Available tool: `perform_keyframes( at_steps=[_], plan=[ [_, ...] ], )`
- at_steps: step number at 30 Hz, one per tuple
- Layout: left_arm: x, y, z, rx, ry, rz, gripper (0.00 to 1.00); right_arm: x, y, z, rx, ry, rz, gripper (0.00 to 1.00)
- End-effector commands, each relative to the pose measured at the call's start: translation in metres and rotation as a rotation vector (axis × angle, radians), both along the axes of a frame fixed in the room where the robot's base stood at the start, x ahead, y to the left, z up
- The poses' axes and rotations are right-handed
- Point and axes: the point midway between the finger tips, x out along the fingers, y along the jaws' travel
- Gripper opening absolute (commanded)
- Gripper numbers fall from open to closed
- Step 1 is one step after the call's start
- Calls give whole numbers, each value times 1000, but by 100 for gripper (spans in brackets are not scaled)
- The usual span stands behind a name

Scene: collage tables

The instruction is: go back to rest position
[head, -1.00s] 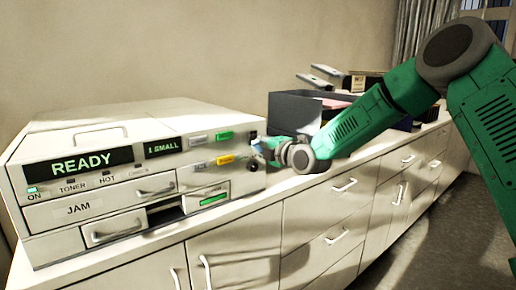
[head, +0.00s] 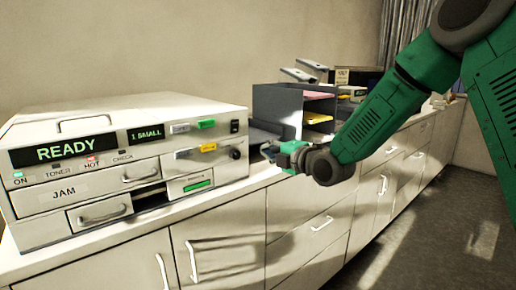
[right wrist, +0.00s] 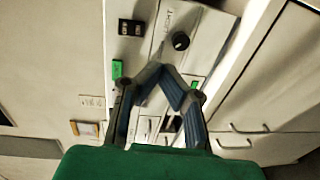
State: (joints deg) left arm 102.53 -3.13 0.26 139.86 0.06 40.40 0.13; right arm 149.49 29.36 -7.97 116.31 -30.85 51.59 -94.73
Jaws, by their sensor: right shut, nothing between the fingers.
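My right gripper (head: 270,150) is at the end of the green right arm, just right of the printer's right side and above the counter. In the right wrist view its fingers (right wrist: 160,72) meet at the tips, shut and empty, in front of the printer's button panel. The printer (head: 105,115) is a beige machine whose display reads READY and 1 SMALL. Its ON and HOT lights are lit. My left gripper does not show in either view.
A dark paper tray rack (head: 282,100) with pink and yellow sheets stands behind my right gripper. The white counter (head: 150,226) has drawers and handles below it. Open floor (head: 440,230) lies to the right.

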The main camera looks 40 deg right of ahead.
Motion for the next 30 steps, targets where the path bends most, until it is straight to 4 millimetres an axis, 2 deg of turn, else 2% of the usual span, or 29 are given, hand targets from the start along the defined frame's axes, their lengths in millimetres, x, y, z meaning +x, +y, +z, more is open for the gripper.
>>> perform_keyframes(
  at_steps=[5, 19, 22, 23, 26, 29, 30],
  plan=[
    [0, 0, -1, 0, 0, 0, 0, -6, -1, -2, 0, 1, -1, 0],
    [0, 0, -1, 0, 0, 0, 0, -7, 0, -1, -1, 1, -1, 0],
    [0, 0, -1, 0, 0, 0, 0, -7, 2, -8, 13, 16, 0, 0],
    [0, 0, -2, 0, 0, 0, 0, -8, 5, -14, 26, 30, -1, 0],
    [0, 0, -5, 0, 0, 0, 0, -15, 19, -51, 113, 120, -9, 0],
    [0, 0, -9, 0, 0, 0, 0, -31, 42, -113, 263, 271, -42, 0],
    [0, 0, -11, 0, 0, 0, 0, -41, 51, -141, 329, 343, -66, 0]
  ],
)
